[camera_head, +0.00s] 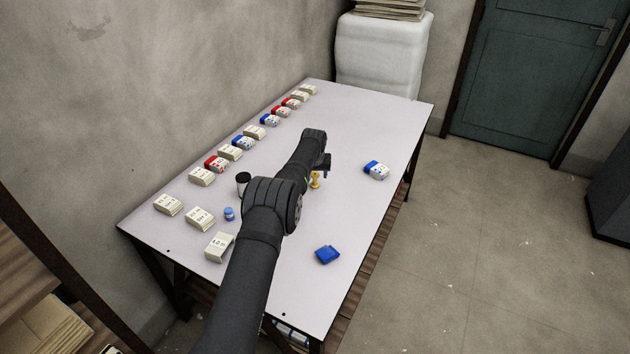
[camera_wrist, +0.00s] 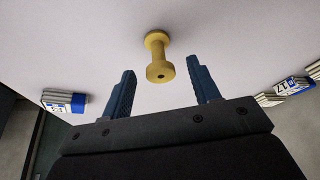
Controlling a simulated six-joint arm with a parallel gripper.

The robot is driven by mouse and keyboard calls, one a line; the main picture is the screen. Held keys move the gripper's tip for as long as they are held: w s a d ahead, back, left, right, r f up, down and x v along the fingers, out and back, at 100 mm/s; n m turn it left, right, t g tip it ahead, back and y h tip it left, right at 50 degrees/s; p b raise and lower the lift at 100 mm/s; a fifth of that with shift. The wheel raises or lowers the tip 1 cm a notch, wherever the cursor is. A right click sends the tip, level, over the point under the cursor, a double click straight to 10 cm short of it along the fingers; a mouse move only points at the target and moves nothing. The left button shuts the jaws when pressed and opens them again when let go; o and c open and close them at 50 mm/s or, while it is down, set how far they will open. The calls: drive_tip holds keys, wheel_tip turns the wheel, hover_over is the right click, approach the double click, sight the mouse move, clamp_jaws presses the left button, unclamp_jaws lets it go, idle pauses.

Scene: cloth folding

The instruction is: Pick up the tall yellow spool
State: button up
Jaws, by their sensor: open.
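The yellow spool (camera_wrist: 157,52) stands on the white table and shows ahead of my open fingers in the wrist view, between their lines. In the head view the spool (camera_head: 315,181) is small and partly hidden by my arm. My gripper (camera_wrist: 162,82) is open and empty, with two blue fingers apart. The fingertips are close to the spool; I cannot tell the exact gap. In the head view my gripper (camera_head: 326,171) is beside the spool, mostly covered by my arm.
The white table (camera_head: 365,125) holds a row of small card stacks and boxes along the wall side. A blue-and-white pack (camera_head: 376,170) lies right of the spool. A blue packet (camera_head: 327,255), a small blue spool (camera_head: 229,214) and a black-and-white spool (camera_head: 243,182) are nearer.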

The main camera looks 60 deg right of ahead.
drive_tip(key=shift+c, duration=0.5)
drive_tip(key=c, duration=1)
drive_tip(key=shift+o, duration=0.2)
